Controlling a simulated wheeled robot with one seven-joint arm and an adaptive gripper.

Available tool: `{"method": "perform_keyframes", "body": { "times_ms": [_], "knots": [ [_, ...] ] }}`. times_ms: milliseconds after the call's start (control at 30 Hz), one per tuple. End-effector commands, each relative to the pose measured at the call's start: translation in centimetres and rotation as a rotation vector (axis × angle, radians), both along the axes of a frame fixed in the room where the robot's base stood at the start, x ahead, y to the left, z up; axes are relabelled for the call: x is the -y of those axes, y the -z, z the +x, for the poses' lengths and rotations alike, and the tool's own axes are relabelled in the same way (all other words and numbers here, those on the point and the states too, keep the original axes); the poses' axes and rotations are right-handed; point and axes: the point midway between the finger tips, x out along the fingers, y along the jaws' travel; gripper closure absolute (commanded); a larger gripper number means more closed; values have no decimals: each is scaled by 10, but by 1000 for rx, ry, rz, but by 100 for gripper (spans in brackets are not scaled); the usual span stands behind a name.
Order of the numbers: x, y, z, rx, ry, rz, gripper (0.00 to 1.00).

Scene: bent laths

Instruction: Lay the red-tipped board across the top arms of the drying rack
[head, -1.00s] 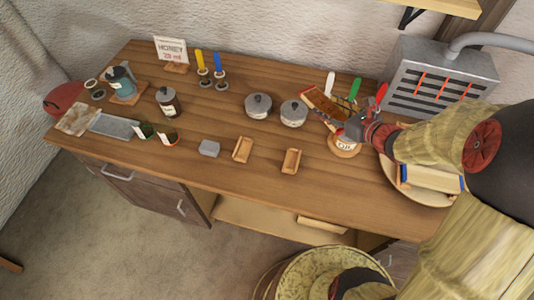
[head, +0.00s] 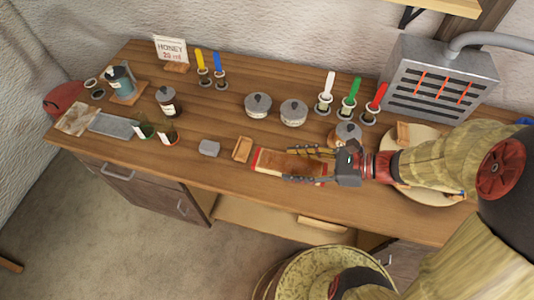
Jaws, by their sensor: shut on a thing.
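The red-tipped board (head: 272,161) is a flat brown piece with a red left end, in the head view. My gripper (head: 290,165) is shut on it from the right, one finger along each long side. The board is over the front middle of the worktop; I cannot tell its height or whether it touches anything below. A small wooden piece with a raised rim (head: 242,149) stands just left of its red end. A similar piece is hidden under the board and gripper. I cannot make out for certain which thing is the drying rack.
A round board (head: 425,135) lies under my arm at right. The worktop front edge (head: 230,198) is close.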

Motion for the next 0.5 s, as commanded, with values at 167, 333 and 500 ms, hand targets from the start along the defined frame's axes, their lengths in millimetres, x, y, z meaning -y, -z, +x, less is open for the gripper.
{"method": "perform_keyframes", "body": {
  "times_ms": [167, 333, 500],
  "knots": [
    [-5, 8, 11, 0, -4, -1, 80],
    [-19, 26, 44, 0, -5, 0, 80],
    [-33, 43, 80, 0, -4, 0, 80]
  ]
}}
